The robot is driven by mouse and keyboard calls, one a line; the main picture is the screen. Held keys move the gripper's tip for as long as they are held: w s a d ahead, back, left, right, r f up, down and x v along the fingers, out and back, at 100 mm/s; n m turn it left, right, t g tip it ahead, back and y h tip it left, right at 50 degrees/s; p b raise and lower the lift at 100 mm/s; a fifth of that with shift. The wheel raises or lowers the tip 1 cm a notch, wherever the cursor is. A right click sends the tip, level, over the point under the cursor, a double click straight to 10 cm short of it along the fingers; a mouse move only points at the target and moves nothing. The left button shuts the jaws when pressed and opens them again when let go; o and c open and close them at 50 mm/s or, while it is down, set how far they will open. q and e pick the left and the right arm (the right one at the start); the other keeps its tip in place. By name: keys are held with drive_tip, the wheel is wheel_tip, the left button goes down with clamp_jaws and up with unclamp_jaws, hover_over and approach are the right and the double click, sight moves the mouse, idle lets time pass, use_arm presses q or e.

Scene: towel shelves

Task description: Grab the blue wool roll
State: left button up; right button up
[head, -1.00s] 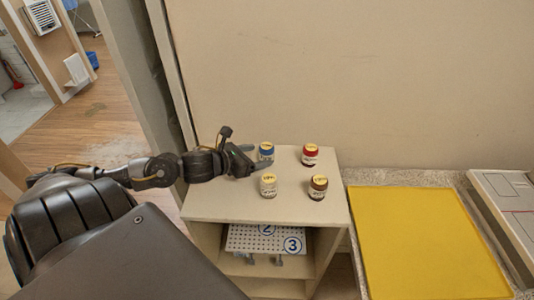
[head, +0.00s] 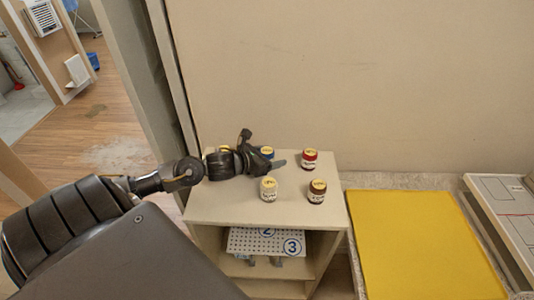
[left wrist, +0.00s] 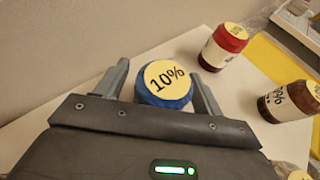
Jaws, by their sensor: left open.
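The blue wool roll (left wrist: 164,87) has a round yellow label reading "10%" on top. In the left wrist view it stands between the two fingers of my open left gripper (left wrist: 163,88), with some room on both sides. In the head view the blue roll (head: 267,152) stands at the back of the shelf top, partly hidden behind my left gripper (head: 279,160). My right gripper is not in view.
A red roll (head: 310,159), a cream roll (head: 269,190) and a brown roll (head: 317,191) stand on the same shelf top (head: 225,205). A wall is close behind. A yellow panel (head: 420,245) lies on the counter at right.

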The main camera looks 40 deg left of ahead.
use_arm(q)
drive_tip(key=c, duration=1.1)
drive_tip(key=shift+r, duration=0.15)
drive_tip(key=shift+r, duration=0.55)
drive_tip(key=s+r+p, duration=0.2)
drive_tip(key=s+r, duration=0.2)
drive_tip(key=s+d+r+p, duration=0.1)
drive_tip(key=s+r+p, duration=0.2)
drive_tip(key=s, duration=0.2)
drive_tip(key=s+d+r+p, duration=0.1)
drive_tip(key=s+r+p, duration=0.1)
drive_tip(key=s+r, duration=0.2)
drive_tip(key=shift+s+d+r+p, duration=0.25)
drive_tip(key=shift+s+r+p, duration=0.1)
drive_tip(key=shift+s, duration=0.05)
